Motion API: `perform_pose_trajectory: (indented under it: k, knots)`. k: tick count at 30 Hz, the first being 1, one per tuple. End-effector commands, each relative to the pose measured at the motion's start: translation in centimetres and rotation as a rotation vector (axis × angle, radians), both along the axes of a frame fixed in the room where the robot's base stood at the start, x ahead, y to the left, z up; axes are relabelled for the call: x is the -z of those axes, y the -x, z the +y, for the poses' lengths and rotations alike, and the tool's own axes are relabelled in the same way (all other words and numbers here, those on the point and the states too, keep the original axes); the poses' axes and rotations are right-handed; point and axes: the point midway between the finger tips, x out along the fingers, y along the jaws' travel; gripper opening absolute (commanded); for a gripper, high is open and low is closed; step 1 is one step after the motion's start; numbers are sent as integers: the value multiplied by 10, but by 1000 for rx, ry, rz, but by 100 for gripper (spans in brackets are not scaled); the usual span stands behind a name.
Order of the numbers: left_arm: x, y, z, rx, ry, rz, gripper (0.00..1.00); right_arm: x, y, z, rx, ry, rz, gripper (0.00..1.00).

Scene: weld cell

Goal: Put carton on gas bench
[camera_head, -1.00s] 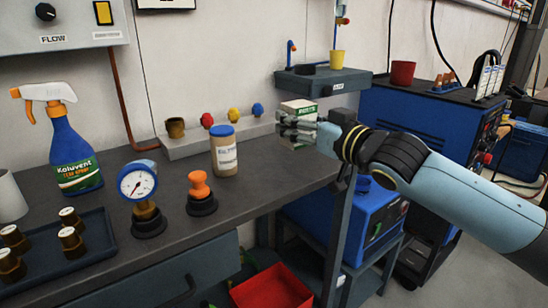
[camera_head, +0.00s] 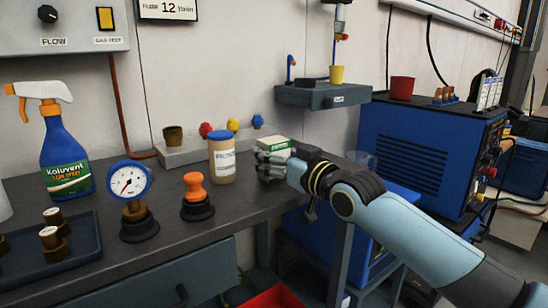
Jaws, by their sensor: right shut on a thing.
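The carton (camera_head: 276,145) is a small white and green box at the right end of the dark gas bench (camera_head: 250,207). My right gripper (camera_head: 272,164) is shut on it, with the fingers covering its lower front. The carton is at or just above the bench top, to the right of a jar; I cannot tell whether it touches the surface. My left gripper is not in view.
The jar with a blue lid (camera_head: 222,155) stands close left of the carton. A gauge (camera_head: 130,182), an orange-topped fitting (camera_head: 196,193), a spray bottle (camera_head: 63,150) and a tray of brass parts (camera_head: 85,245) fill the left. A wall shelf (camera_head: 322,95) hangs behind.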

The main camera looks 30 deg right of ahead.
Motion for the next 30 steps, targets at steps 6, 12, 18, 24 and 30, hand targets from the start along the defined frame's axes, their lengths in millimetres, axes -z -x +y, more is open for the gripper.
perform_pose_trajectory:
  k: [6, 12, 18, 24, 30]
  knots:
    - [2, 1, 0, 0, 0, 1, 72, 3, 0, 0, 0, 0, 1, 67]
    - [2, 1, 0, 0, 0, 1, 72, 3, 0, 0, 0, 0, 0, 78]
    - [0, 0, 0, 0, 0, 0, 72, 0, 0, 0, 0, 1, 0, 78]
    - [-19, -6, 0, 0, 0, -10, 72, -4, 27, -2, 0, 3, 3, 78]
    - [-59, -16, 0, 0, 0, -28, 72, -9, 66, -4, -5, -1, 4, 78]
